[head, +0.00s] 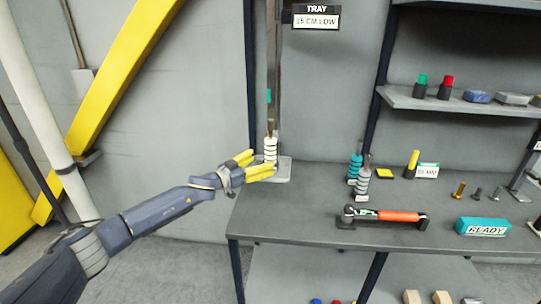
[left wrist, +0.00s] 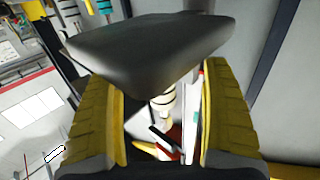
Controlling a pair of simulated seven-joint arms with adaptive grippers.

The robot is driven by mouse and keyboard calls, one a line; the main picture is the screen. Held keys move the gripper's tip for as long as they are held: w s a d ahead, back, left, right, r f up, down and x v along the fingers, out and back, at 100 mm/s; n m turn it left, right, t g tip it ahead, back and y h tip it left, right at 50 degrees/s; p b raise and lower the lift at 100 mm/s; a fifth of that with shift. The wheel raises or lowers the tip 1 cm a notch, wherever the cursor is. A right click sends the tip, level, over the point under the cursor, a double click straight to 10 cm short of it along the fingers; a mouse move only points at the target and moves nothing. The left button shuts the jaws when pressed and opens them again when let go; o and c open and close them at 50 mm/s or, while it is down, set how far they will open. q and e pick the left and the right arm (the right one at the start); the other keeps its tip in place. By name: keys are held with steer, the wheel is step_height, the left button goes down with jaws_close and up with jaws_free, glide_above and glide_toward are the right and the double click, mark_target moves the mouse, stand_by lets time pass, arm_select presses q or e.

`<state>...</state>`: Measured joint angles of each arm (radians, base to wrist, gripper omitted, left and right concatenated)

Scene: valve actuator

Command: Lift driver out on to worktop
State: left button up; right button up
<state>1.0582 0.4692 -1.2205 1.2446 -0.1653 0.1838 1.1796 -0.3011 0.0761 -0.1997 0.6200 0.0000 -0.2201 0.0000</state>
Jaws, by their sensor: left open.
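A white handle with dark rings (head: 271,150), which looks like the driver, stands upright at the worktop's back left corner, over a small grey base (head: 284,172). My left gripper (head: 261,164) is open, its yellow fingers at the lower part of this handle. In the left wrist view the ringed handle (left wrist: 163,100) shows between the two spread fingers, partly hidden by a dark grey slab (left wrist: 150,50). I cannot tell whether the fingers touch the handle. My right gripper is not in view.
The grey worktop (head: 290,215) also bears a teal ringed handle (head: 354,168), a grey ringed one (head: 363,182), an orange-handled tool (head: 398,216) and a teal READY block (head: 483,227). A TRAY sign (head: 316,17) hangs above. The worktop's front left is clear.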

mark_target(266, 159)
arm_select(q)
steer(key=shift+x, duration=2.5)
steer(key=shift+s, duration=0.1)
steer(key=shift+c, duration=0.4)
steer(key=shift+f, duration=0.1)
jaws_close()
